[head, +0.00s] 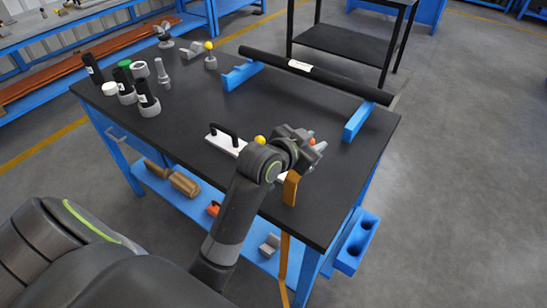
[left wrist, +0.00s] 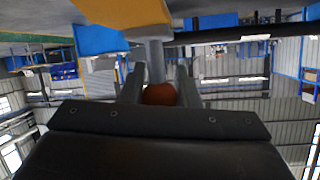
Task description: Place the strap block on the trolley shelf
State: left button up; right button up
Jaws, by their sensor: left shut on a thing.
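The strap block (head: 291,188) is an orange-tan piece at the table's front right edge, with a long strap (head: 284,258) hanging below it. My left gripper (head: 308,145) is over the front right part of the black table. In the left wrist view its fingers (left wrist: 159,88) are closed around a red-brown rounded part and a grey post. The orange surface of the block (left wrist: 120,13) shows just beyond them; the join between post and block is unclear. The trolley (head: 350,45), with a dark shelf, stands beyond the table's far side. My right gripper is not in view.
A long black tube (head: 315,73) rests on blue supports (head: 357,121) along the table's far right side. A white plate with a black handle (head: 225,136) lies left of my gripper. Several bottles and fittings (head: 125,87) stand at the left. A blue holder (head: 357,243) sticks out low right.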

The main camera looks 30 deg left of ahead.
pick_arm(q)
notch_tip(320, 180, down, 8)
jog(key=shift+f+b, duration=0.25)
jog(key=shift+b, duration=0.05)
jog(key=o, duration=1.1)
jog(key=shift+f, duration=0.15)
